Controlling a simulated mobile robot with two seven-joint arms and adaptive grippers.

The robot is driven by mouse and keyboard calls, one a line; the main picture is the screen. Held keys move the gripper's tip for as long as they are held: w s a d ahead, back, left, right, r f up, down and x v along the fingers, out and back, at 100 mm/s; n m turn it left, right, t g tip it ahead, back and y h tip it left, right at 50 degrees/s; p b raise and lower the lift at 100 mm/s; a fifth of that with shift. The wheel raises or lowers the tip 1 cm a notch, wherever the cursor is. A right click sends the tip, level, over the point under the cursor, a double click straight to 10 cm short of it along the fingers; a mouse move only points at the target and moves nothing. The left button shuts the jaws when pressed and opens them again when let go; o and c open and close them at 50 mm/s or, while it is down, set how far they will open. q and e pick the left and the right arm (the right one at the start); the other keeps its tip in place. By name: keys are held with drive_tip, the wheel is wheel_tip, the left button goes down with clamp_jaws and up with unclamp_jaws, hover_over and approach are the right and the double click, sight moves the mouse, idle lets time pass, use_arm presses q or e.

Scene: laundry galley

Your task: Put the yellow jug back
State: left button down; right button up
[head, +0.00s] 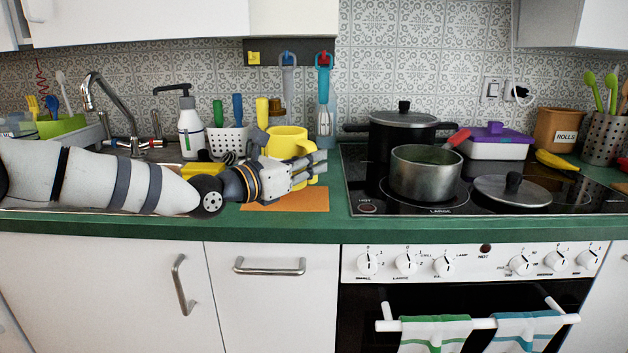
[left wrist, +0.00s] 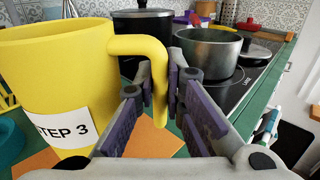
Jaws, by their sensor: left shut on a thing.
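My right gripper is not in view.
A dark wall rack (head: 290,45) has yellow, blue and red markers; tools hang under blue and red. A white utensil basket (head: 228,141) stands left of the jug. The black hob (head: 365,190) with a steel pot (head: 427,175) lies to the right.

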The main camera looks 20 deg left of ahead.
use_arm(q)
wheel_tip(320, 180, down, 3)
drive_tip(key=shift+r, duration=0.25)
drive_tip(key=c, duration=1.7)
unclamp_jaws()
drive_tip(key=shift+f, duration=0.2)
